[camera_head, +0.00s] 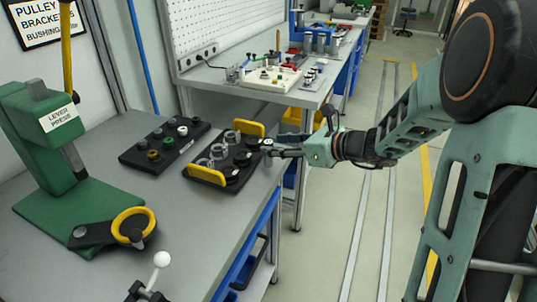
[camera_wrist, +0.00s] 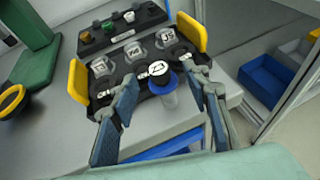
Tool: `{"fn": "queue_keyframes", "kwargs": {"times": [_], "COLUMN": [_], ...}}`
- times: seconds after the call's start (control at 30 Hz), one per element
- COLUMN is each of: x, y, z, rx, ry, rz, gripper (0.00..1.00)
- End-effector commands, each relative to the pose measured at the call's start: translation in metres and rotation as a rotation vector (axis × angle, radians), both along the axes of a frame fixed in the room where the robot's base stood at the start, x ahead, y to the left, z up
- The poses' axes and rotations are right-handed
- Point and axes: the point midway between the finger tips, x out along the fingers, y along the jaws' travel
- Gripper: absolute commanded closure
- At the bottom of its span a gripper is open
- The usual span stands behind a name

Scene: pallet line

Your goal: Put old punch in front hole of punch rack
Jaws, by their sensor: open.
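A black tray (camera_wrist: 130,72) with two yellow end handles lies ahead of my gripper in the wrist view; it also shows on the bench in the head view (camera_head: 203,173). In the head view my gripper (camera_head: 268,148) is at the tray's right side. I cannot tell which piece is the old punch. A black rack (camera_head: 140,160) behind the tray holds several coloured pegs.
Several clear cups (camera_wrist: 133,50) sit in the tray. A green lever press (camera_head: 50,150) stands at the left with a yellow ring (camera_head: 133,222) near its base. A white-knobbed lever (camera_head: 161,259) is at the front. The floor right of the bench is clear.

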Motion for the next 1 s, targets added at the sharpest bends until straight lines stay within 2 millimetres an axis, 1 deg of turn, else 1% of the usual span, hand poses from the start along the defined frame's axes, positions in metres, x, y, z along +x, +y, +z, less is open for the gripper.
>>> {"fn": "queue_keyframes", "kwargs": {"times": [0.03, 0.1, 0.2, 0.47, 0.83, 1.0], "x": [0.004, 0.01, 0.017, 0.019, 0.019, 0.019], "y": [0.008, 0.017, 0.026, 0.028, 0.027, 0.027], "z": [-0.004, -0.008, -0.012, -0.012, -0.013, -0.014], "rx": [0.002, 0.0, 0.0, 0.0, -0.001, -0.002], "ry": [0.001, 0.002, 0.0, 0.0, 0.002, 0.002], "rz": [0.004, 0.004, 0.001, 0.0, 0.0, 0.0], "gripper": [0.57, 0.57, 0.57, 0.58, 0.99, 1.0]}}
